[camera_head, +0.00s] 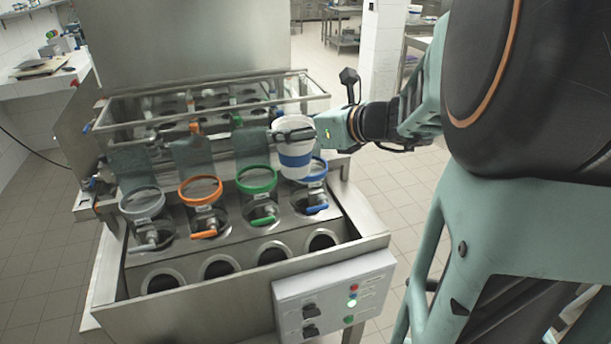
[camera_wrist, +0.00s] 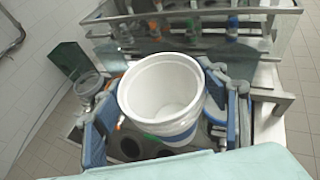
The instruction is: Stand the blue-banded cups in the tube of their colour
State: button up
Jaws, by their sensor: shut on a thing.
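My gripper (camera_head: 293,135) is shut on a white cup with a blue band (camera_head: 296,156) and holds it upright. In the head view the cup is over or just in front of the blue-ringed tube (camera_head: 315,178), hiding part of its ring; I cannot tell whether its base is inside. In the wrist view the cup (camera_wrist: 160,92) stands between the two fingers (camera_wrist: 165,125), and its inside looks empty. Left of the blue tube are tubes with green (camera_head: 257,180), orange (camera_head: 200,190) and pale grey (camera_head: 142,204) rings.
The metal filler machine has a row of dark round holes (camera_head: 272,252) along its front. A control box (camera_head: 335,295) with knobs and lights is fixed at the front right. A framed rail (camera_head: 215,95) runs behind the tubes. Tiled floor (camera_head: 405,185) is open at right.

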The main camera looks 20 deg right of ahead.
notch_tip(320, 180, up, 2)
jog(key=shift+d+r, duration=0.1)
jog(key=shift+r, duration=0.1)
jog(key=shift+d+m+h, duration=0.1)
jog(key=shift+m+h, duration=0.2)
jog(key=shift+h, duration=0.1)
jog(key=w+d+f+b, duration=0.7)
jog(key=w+f, duration=0.5)
jog(key=shift+f+b, duration=0.35)
jog(key=shift+b, duration=0.05)
jog(key=shift+s+f, duration=0.1)
jog(key=o, duration=1)
